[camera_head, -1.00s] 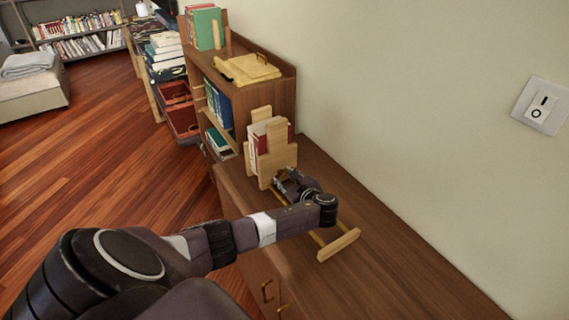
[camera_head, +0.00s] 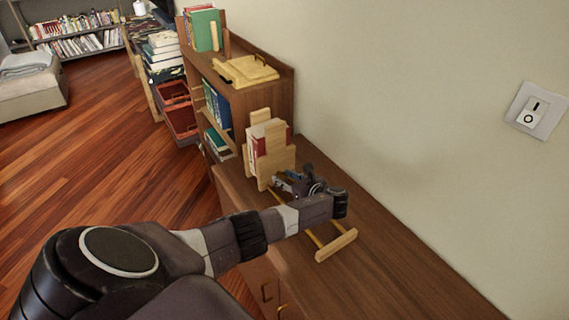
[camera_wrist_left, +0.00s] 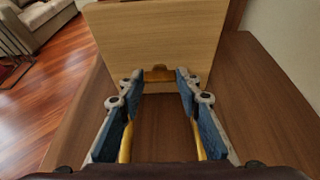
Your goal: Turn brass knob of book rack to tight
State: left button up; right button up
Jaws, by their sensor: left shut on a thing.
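The wooden book rack (camera_head: 337,245) lies on the brown cabinet top, with a wooden end board and books at its far end. In the left wrist view its upright board (camera_wrist_left: 150,35) fills the upper middle, with the brass knob (camera_wrist_left: 158,75) low on its face. My left gripper (camera_head: 284,185) is low in front of that board. In the left wrist view the blue-padded fingers of my left gripper (camera_wrist_left: 157,82) are on either side of the knob, shut on it. The exact finger contact is hard to see. My right gripper is not in view.
Two brass rods run along the rack (camera_wrist_left: 125,146) below my fingers. The cabinet top (camera_head: 400,265) is bare to the right, bounded by the wall. A light switch (camera_head: 533,111) is on the wall.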

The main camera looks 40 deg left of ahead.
pick_arm(q)
jog(key=o, duration=0.9)
jog(key=v, duration=1.2)
jog(key=shift+d, duration=0.1)
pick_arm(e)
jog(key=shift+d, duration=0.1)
pick_arm(q)
jog(key=shift+d+f, duration=0.1)
